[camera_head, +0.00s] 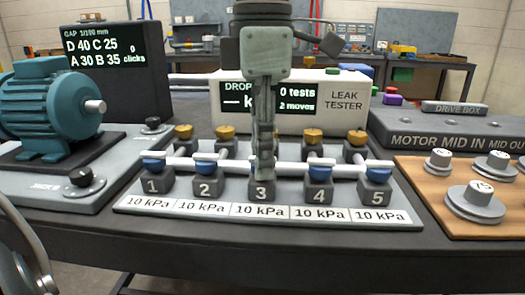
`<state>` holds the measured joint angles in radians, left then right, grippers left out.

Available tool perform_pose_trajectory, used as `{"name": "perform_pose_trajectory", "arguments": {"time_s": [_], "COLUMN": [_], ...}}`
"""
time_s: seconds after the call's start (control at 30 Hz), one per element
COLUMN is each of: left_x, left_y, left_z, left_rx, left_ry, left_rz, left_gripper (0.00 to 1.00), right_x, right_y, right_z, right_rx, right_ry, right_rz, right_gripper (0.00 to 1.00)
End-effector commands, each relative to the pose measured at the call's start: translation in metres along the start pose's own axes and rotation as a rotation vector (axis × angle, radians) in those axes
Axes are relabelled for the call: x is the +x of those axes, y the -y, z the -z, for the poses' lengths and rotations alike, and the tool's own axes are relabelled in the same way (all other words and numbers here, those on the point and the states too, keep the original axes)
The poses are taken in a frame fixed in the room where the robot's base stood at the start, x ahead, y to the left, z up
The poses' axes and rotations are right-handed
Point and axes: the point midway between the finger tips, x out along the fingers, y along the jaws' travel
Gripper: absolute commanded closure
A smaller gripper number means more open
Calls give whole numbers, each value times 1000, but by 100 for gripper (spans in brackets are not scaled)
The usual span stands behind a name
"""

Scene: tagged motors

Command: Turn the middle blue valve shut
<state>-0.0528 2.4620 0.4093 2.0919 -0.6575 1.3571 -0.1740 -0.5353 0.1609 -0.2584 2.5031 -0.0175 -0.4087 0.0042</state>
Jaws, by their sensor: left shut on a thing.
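My left gripper (263,170) comes down over block 3 (261,192), the middle of the numbered row. Its fingers are shut at the top of that block, where the middle blue valve is hidden behind them. I cannot tell which way that valve's handle points. Blue valves show on the neighbouring blocks: valve 1 (152,165), valve 2 (205,168), valve 4 (319,172) and valve 5 (378,174). My right gripper does not show.
Brass-coloured valves (313,135) stand in a row behind the blue ones, joined by white pipes. The leak tester (345,102) is behind. A teal motor (40,105) stands left. A wooden board (425,200) with metal pulleys lies right, before the drive box (450,130).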

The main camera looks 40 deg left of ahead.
Motion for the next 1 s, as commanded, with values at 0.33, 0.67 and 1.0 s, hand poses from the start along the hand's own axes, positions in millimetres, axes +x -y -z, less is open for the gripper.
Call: {"name": "perform_pose_trajectory", "arguments": {"time_s": [0.33, 0.67, 1.0], "left_x": [0, 0, -22], "left_y": [0, 0, -1], "left_z": [0, 0, -1], "left_rx": [-4, -3, -4], "left_ry": [0, 0, 3], "left_rz": [-1, 0, -1], "left_gripper": [100, 52, 52], "right_x": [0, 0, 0], "right_y": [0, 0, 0], "right_z": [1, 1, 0], "right_rx": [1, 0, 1], "right_ry": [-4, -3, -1], "right_rz": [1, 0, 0], "right_gripper": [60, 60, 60]}}
